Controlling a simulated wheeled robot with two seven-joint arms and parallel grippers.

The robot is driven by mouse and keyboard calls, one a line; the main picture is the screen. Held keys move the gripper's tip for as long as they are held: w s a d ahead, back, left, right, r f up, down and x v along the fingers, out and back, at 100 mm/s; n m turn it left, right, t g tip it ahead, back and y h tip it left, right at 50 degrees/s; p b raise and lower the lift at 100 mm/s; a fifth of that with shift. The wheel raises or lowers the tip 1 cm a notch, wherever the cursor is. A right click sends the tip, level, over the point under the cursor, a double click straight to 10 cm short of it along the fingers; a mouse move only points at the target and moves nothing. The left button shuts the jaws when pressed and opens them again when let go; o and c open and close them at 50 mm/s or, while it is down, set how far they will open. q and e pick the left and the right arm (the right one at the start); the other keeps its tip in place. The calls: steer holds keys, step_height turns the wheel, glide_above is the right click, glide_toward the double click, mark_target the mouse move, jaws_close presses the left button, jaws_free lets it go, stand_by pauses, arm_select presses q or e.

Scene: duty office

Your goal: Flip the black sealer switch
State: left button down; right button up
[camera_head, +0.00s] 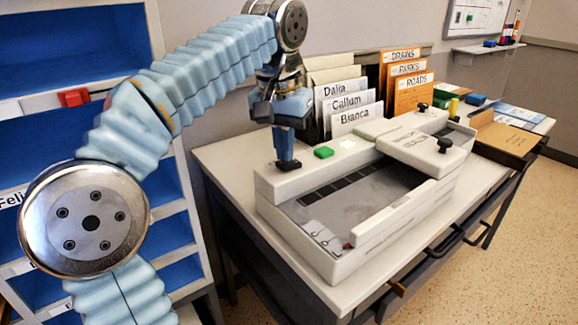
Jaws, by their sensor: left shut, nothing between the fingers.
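The sealer (380,220) is a long white machine on the table, with a grey recessed bed and a raised panel along its back. My left gripper (287,162) is shut and points down onto the left end of that panel. Its dark fingertips are at the panel surface, where they cover the spot and blend with any black switch there. I cannot tell fingertip from switch, or how the switch is set. A green button (323,152) and a pale button (347,145) sit to the right of the gripper. My right gripper is not in view.
A hinged white lid (425,140) with black knobs (445,145) is at the sealer's right. White and orange labelled folders (405,85) stand behind. An open brown box (505,138) is at the far right. Blue shelves (60,50) stand left. The table's front left strip is bare.

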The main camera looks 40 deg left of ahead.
arm_select(q)
steer(key=shift+f, duration=0.4)
step_height(320, 180, up, 3)
steer(key=p, duration=0.2)
steer(key=shift+p, duration=0.3)
steer(key=shift+r+p, duration=0.35)
steer(key=shift+r, duration=1.7)
